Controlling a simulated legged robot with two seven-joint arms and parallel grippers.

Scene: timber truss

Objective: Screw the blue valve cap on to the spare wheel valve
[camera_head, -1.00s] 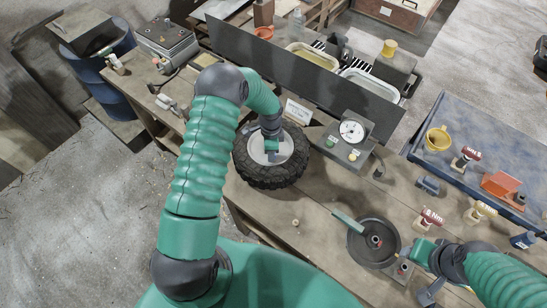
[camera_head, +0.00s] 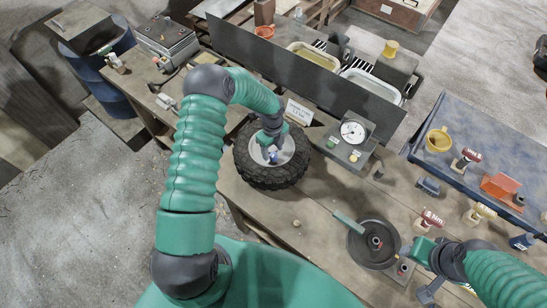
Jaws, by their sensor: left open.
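The spare wheel (camera_head: 258,175), a black knobbly tyre with a pale hub, lies flat on the bench in the middle of the head view. A small blue piece, apparently the blue valve cap (camera_head: 273,157), shows over the hub, just below my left gripper (camera_head: 271,147). That gripper is open, its fingers pointing down over the hub. I cannot tell whether the cap touches the fingers, and the valve itself cannot be made out. My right gripper (camera_head: 418,251) is at the lower right beside a round dark pan-like fixture; its fingers are too unclear to judge.
A gauge box (camera_head: 351,133) and a small sign (camera_head: 299,112) stand behind the wheel. A dark upright board (camera_head: 300,77) runs along the bench's back. The round dark fixture (camera_head: 371,249) with a green handle sits at front right. A blue tray (camera_head: 470,130) holds a yellow cup.

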